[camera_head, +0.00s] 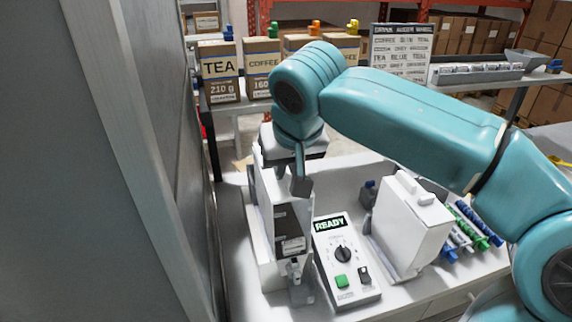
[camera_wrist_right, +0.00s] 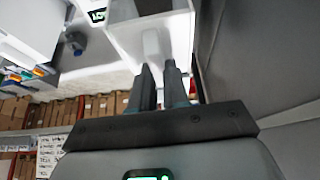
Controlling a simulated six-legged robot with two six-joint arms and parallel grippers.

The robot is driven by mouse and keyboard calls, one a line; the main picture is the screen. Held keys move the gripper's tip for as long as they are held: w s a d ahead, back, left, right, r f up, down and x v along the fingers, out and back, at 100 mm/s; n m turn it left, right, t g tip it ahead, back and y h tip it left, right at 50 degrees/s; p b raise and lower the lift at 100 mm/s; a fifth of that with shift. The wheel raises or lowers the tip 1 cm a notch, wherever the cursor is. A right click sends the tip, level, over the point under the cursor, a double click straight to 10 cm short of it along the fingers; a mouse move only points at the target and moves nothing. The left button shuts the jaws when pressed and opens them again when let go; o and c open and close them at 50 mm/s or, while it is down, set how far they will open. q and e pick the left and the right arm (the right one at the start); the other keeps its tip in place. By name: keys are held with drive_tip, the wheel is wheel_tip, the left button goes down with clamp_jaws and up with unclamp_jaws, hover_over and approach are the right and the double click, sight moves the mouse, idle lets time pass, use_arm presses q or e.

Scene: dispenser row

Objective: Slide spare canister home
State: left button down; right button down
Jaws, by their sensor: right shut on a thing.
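My right gripper (camera_head: 301,183) is over the top of a tall white unit with a dark front panel (camera_head: 293,222) on the counter. In the right wrist view my right gripper (camera_wrist_right: 158,80) is shut on the pale upright handle (camera_wrist_right: 152,46) of a white canister (camera_wrist_right: 123,35). In the head view the arm and wrist hide much of the top of that unit, so how far the canister sits in it cannot be told. A second white canister (camera_head: 408,232) with a handle on top stands apart, to the right of the control box. My left gripper is out of view.
The control box (camera_head: 345,262) reads READY and has a dial and a green button. Green and blue-ended tubes (camera_head: 468,230) lie at the right. TEA (camera_head: 219,72) and COFFEE (camera_head: 263,65) bags stand on the back shelf beside a sign (camera_head: 400,52). A grey wall (camera_head: 90,160) closes the left.

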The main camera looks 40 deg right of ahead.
drive_tip(key=c, duration=1)
unclamp_jaws()
drive_tip(key=shift+c, duration=0.2)
